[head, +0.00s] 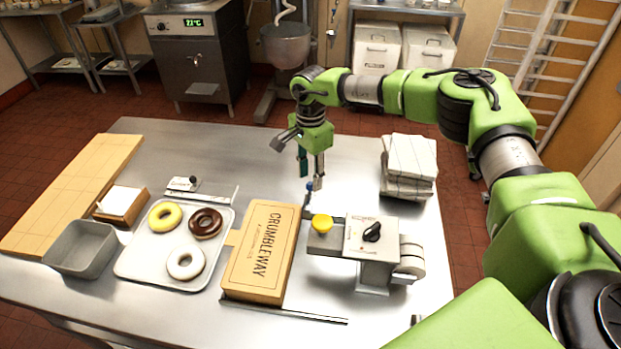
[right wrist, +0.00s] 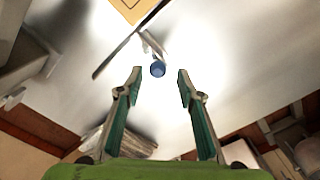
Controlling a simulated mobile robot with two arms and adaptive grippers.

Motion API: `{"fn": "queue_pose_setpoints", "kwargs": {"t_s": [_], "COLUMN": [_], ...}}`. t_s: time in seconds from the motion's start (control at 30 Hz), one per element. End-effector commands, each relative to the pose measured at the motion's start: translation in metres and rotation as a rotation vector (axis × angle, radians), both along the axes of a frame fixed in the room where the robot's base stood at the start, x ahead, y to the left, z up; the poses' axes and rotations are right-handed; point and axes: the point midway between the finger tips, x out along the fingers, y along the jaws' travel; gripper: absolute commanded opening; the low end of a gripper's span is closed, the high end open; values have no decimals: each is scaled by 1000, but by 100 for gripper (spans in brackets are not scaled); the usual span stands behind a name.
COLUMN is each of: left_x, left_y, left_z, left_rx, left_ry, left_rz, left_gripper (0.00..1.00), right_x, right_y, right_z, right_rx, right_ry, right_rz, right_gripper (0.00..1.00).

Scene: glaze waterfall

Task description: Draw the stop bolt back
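A small blue knob (head: 309,185) on a short metal stem, which looks like the stop bolt, stands by the far right corner of the box marked CRUMBLEWAY (head: 263,251). In the right wrist view the blue knob (right wrist: 157,69) shows ahead of the fingertips, in line with the gap between them. My right gripper (head: 311,177) points down above the knob. In the right wrist view this gripper (right wrist: 158,75) is open, with nothing seen between its fingers. I cannot tell how far the knob is from the fingertips. My left gripper is not in view.
A tray (head: 150,272) with doughnuts lies left. Stacked white cloths (head: 409,162) lie at the right back. The table's far middle is clear.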

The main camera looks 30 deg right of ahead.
Motion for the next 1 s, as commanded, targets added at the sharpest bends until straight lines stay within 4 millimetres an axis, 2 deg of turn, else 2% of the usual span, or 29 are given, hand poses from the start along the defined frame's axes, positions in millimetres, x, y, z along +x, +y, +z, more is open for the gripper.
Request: {"fn": "queue_pose_setpoints", "kwargs": {"t_s": [0.3, 0.5, 0.67, 1.0], "left_x": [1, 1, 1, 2], "left_y": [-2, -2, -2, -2], "left_z": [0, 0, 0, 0], "left_rx": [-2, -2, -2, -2], "left_ry": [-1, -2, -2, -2], "left_rz": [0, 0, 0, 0], "left_gripper": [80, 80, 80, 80], "right_x": [2, 1, 1, 1], "right_y": [-1, -1, -1, -1], "right_z": [69, 96, 103, 103], "right_rx": [1, 0, 0, 0], "right_ry": [-5, -3, -2, -2], "right_rz": [-1, -1, -1, 0], "right_gripper": [34, 34, 34, 34]}}
